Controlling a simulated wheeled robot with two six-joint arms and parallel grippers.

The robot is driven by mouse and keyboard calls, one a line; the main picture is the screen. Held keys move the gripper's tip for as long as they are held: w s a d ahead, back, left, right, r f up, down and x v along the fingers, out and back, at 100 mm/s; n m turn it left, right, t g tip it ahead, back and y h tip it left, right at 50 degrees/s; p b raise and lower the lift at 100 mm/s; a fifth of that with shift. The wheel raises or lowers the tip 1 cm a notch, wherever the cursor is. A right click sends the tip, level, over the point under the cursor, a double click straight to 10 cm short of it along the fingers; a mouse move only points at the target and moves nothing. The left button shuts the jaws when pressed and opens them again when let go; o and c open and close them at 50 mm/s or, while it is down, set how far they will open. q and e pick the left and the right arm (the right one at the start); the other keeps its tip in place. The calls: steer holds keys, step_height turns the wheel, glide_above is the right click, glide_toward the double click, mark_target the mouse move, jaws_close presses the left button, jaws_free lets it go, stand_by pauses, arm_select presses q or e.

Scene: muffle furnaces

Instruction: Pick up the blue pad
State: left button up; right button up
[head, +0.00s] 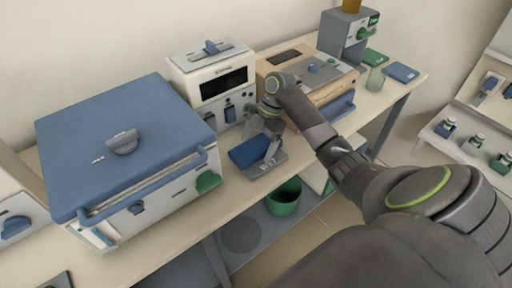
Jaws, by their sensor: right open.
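A blue pad (248,152) lies on a grey plate (264,170) with light lettering, near the table's front edge in the head view. My right gripper (268,138) is open, pointing down just above the pad's right side. I cannot tell whether its fingers touch the pad; the gripper and wrist hide part of that side. My left gripper is not in view.
A large blue-lidded furnace (125,145) stands left of the pad. A white instrument (212,80) and a wooden-sided box (308,75) stand behind. A green bin (284,198) is below the table edge. A side shelf (455,150) holds small jars.

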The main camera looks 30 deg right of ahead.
steer(key=c, duration=1.1)
